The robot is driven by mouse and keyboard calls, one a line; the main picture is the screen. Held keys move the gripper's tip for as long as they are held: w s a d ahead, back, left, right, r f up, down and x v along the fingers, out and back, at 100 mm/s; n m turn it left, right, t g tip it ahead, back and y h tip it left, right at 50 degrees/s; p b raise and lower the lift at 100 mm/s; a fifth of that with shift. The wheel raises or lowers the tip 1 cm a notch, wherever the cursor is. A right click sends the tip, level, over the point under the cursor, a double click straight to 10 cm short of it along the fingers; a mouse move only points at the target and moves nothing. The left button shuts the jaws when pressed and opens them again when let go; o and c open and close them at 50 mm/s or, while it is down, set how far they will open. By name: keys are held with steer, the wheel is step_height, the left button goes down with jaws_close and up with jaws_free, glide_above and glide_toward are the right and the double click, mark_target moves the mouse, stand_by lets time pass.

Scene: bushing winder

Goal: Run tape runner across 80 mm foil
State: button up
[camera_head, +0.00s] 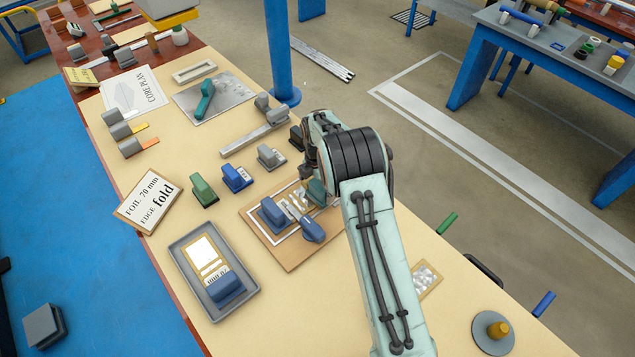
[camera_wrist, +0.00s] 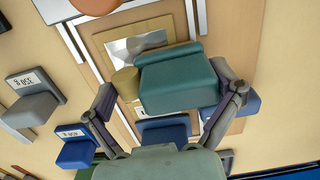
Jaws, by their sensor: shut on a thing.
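My gripper (camera_wrist: 166,92) is shut on a teal tape runner (camera_wrist: 178,82) with a tan roller at its side. In the head view my arm largely hides the gripper, and part of the tape runner (camera_head: 318,192) shows beside it, over the board. The foil (camera_wrist: 130,47) shows as a silver patch on the tan board (camera_head: 287,262), close to the runner. Two blue blocks, one at the left (camera_head: 272,214) and one in front (camera_head: 312,231), sit on the board. I cannot tell whether the runner touches the foil.
A grey tray (camera_head: 186,259) holds a blue block and a width label. A card (camera_head: 149,202) reads foil 70 mm, edge fold. Green (camera_head: 204,191), blue (camera_head: 237,178) and grey (camera_head: 271,157) blocks stand beyond the board.

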steer(key=shift+w+a, duration=2.35)
steer(key=shift+a, duration=0.05)
steer(key=shift+s+d, duration=2.55)
steer(key=shift+d+r, duration=0.1)
steer(key=shift+r, duration=3.9)
steer(key=shift+f, duration=0.2)
